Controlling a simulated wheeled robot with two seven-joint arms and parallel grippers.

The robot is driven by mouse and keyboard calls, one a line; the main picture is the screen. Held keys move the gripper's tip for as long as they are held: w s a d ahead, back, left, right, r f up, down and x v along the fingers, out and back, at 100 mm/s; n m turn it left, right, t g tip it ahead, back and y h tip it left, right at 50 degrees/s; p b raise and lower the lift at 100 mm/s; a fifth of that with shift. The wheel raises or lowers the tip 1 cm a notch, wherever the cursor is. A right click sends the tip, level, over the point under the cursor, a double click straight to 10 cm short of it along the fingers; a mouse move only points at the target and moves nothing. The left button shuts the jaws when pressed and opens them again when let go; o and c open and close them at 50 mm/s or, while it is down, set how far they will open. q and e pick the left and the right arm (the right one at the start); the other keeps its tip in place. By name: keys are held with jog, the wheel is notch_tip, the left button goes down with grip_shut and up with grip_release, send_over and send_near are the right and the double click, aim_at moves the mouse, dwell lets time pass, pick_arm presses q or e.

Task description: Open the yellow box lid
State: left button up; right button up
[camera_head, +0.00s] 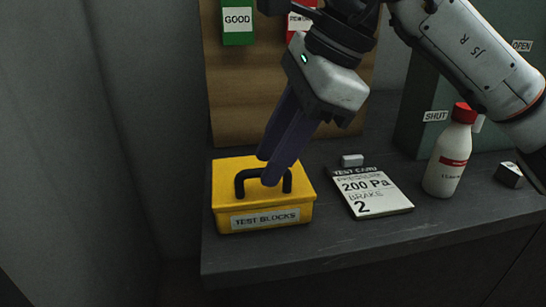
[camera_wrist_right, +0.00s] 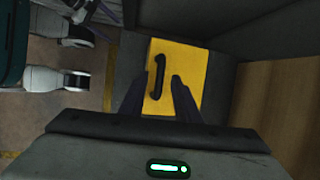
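The yellow box (camera_head: 263,195) stands on the dark counter at the left, its lid closed, with a label "TEST BLOCKS" on its front. A black handle (camera_head: 240,182) arches over the lid. My right gripper (camera_head: 266,170) points down at the handle from above, its two dark fingers apart. In the right wrist view the yellow lid (camera_wrist_right: 190,58) and the handle (camera_wrist_right: 158,75) show between the open fingertips (camera_wrist_right: 157,83). Whether the fingers touch the handle I cannot tell. My left gripper is not in view.
A test card (camera_head: 376,193) reading "200 Pa" lies right of the box. A white bottle with a red cap (camera_head: 448,160) stands further right. A wooden board (camera_head: 235,95) with green "GOOD" and red bins is behind. The counter's front strip (camera_head: 330,245) is clear.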

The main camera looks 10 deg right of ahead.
jog(key=shift+a+f, duration=0.1)
jog(key=shift+f, duration=0.1)
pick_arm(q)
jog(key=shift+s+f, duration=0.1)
pick_arm(e)
grip_shut()
jog(key=shift+r, duration=0.15)
